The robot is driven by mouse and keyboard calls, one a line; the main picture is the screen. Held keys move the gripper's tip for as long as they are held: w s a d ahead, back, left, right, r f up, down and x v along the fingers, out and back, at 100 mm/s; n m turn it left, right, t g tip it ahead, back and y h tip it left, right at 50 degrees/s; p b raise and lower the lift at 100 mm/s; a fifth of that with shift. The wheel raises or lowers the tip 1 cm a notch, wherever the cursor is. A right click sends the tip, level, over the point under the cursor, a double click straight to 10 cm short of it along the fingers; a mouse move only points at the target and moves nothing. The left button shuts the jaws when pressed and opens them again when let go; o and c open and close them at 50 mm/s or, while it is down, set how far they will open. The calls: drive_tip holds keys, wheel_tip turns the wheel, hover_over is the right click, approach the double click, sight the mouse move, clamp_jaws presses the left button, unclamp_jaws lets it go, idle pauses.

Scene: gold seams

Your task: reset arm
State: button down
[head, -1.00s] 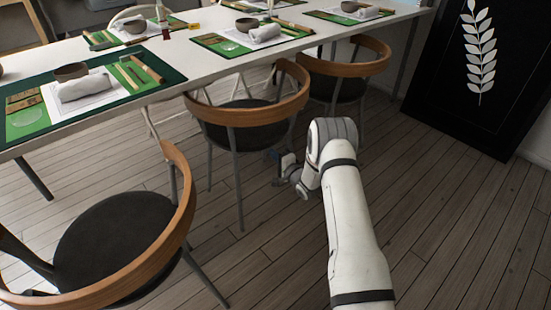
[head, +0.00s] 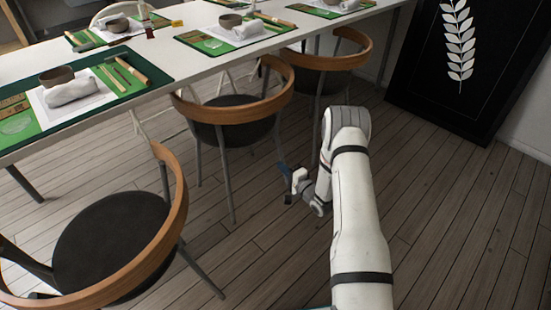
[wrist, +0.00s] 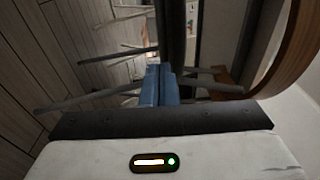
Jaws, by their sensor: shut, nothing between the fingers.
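My white arm reaches forward over the wooden floor in the head view, bent at the elbow. My gripper (head: 283,168) is small there, low over the floor and left of the elbow, just right of the middle chair's legs. In the wrist view my gripper's blue fingers (wrist: 160,84) are together, with nothing between them. Chair legs and part of a wooden chair back show beyond and beside the fingers.
A long white table (head: 190,58) carries green mats with bowls and rolled cloths. Wooden-backed chairs stand along it: near (head: 172,225), middle (head: 283,70) and far (head: 362,45). A black leaf panel (head: 425,70) leans at the right. Floor (head: 450,220) is clear at right.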

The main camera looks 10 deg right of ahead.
wheel_tip(320, 180, up, 21)
drive_tip(key=w+d+n+g+h+p, duration=0.25)
drive_tip(key=n+h+p, duration=0.2)
drive_tip(key=p, duration=0.45)
drive_tip(key=s+d+r+n+g+h+p, duration=0.1)
drive_tip(key=s+r+h+p, duration=0.2)
drive_tip(key=r, duration=0.5)
drive_tip(key=s+d+r+n+g+h+p, duration=0.15)
drive_tip(key=s+r+p, duration=0.25)
drive_tip(key=r, duration=0.4)
drive_tip(key=s+a+r+n+g+p, duration=0.1)
drive_tip(key=s+r+p, duration=0.3)
drive_tip(key=s+r, duration=0.4)
drive_tip(key=s+a+r+n+g+p, duration=0.1)
drive_tip(key=s+r+g+p, duration=0.3)
drive_tip(key=s+r, duration=0.4)
drive_tip(key=s+a+r+n+g+p, duration=0.1)
drive_tip(key=s+r+p, duration=0.5)
drive_tip(key=s, duration=1.1)
wheel_tip(320, 180, up, 3)
drive_tip(key=shift+s+a+f+n+g, duration=0.2)
drive_tip(key=shift+s+a+n+g, duration=0.15)
drive_tip(key=shift+n+g, duration=0.6)
